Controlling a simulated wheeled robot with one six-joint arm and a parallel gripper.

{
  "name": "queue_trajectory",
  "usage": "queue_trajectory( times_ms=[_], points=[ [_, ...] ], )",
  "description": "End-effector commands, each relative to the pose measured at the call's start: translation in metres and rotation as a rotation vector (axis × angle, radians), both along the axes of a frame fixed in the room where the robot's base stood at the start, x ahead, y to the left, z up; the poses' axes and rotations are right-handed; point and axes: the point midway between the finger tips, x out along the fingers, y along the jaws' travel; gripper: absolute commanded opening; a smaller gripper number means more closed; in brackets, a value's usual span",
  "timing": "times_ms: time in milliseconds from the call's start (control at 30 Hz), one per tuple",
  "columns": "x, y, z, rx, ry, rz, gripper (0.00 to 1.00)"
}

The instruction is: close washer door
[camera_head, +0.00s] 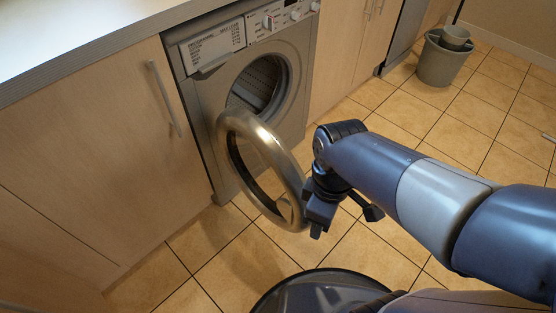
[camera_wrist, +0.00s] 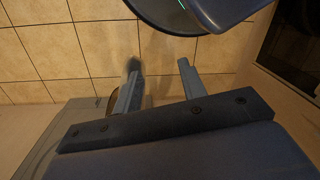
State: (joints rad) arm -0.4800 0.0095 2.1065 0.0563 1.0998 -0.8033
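The washer (camera_head: 213,98) is built in between wooden cabinets in the head view. Its round door (camera_head: 236,121), a metallic ring with a dark centre, stands swung wide open in front of the machine. The drum opening (camera_head: 257,84) is uncovered behind it. My gripper (camera_head: 345,222) is beside the door's lower right rim, on the side away from the washer. I cannot tell whether it touches the rim. The wrist view shows the two fingers of my gripper (camera_wrist: 158,76) spread apart with only floor tiles seen between them. The door is not clearly recognisable in the wrist view.
A countertop (camera_head: 80,40) runs above the cabinet (camera_head: 90,165) left of the washer. A grey bucket (camera_head: 440,62) stands on the tiles at the back right. The tiled floor (camera_head: 420,120) between washer and bucket is clear.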

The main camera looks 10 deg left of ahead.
Motion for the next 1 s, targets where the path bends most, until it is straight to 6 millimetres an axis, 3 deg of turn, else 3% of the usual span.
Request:
queue_trajectory(
  times_ms=[100,467,567,800,1000],
  points=[
    [0.019,0.021,0.026,0.057,0.027,0.213,0.30],
    [0.070,0.082,0.080,0.275,0.047,0.870,0.00],
    [0.080,0.095,0.089,0.326,0.036,1.009,0.00],
    [0.090,0.109,0.094,0.386,0.019,1.166,0.00],
    [0.084,0.113,0.072,0.388,0.021,1.172,0.00]
  ],
)
